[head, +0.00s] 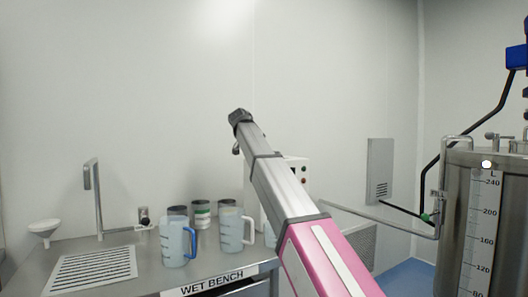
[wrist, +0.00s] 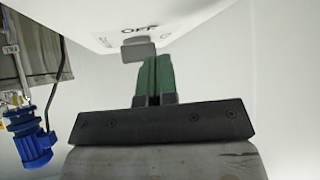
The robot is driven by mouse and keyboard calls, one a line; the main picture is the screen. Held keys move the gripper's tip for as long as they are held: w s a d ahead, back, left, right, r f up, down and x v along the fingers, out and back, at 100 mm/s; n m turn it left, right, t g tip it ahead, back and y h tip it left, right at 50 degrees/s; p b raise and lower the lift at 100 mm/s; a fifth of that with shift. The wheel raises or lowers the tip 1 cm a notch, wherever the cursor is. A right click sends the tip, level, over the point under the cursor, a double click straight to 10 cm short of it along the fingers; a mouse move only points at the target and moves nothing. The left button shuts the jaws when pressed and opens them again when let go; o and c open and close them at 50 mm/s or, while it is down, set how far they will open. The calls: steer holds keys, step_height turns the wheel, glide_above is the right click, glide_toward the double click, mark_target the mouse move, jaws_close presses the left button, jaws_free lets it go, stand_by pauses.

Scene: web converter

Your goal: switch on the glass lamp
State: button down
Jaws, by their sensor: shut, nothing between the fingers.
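In the wrist view my gripper (wrist: 151,62) is shut, its two green fingers together with nothing between them. Their tips are right by a small grey switch part (wrist: 138,50) on a white panel (wrist: 185,22). The letters "OFF" show on the panel by that part. I cannot tell whether the tips touch it. In the head view my arm hides the gripper. A white box (head: 303,168) with dark round marks is partly hidden behind the arm. I cannot pick out a glass lamp for certain in either view.
A steel wet bench (head: 145,269) at the lower left holds a blue-handled jug (head: 173,244), a second jug (head: 232,232), several cans and a funnel (head: 44,228). A steel tank (head: 460,220) with pipes stands at the right. A blue motor (wrist: 34,146) shows in the wrist view.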

steer(key=s+a+r, duration=0.3)
steer(key=a+r, duration=0.2)
steer(key=shift+s+a+r, duration=0.1)
steer(key=shift+s, duration=0.05)
stand_by(0.3)
